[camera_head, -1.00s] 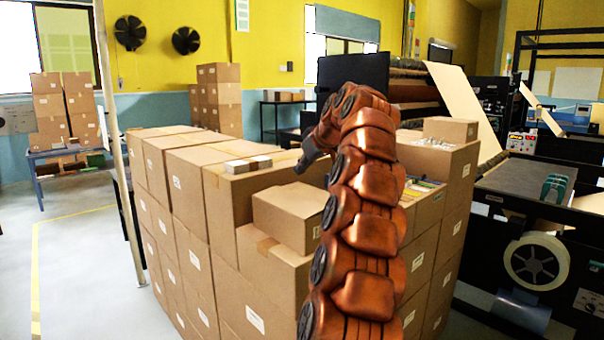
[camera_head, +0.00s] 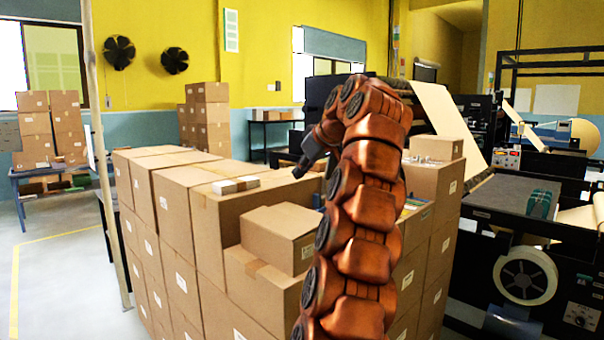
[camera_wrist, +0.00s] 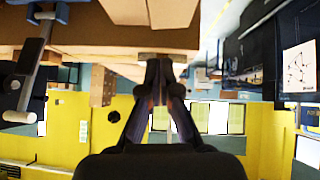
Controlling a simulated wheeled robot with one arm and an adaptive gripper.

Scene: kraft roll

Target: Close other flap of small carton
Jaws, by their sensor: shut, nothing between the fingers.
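My gripper (camera_head: 300,170) reaches over the back of the carton stack, its dark fingers pointing left and down. In the wrist view my gripper (camera_wrist: 160,68) shows two dark fingers with their tips together and nothing held. A small closed-looking carton (camera_head: 282,236) sits on the front of the stack. I cannot tell which is the task's small carton, and no raised flap shows clearly. Tan cardboard (camera_wrist: 150,12) shows at the top of the wrist view, beyond the fingertips.
Large cartons (camera_head: 185,195) form the stack, with small flat boxes (camera_head: 236,185) on top. A pole (camera_head: 98,150) stands at left. A machine (camera_head: 525,270) with rollers stands at right. The floor at left (camera_head: 60,280) is open.

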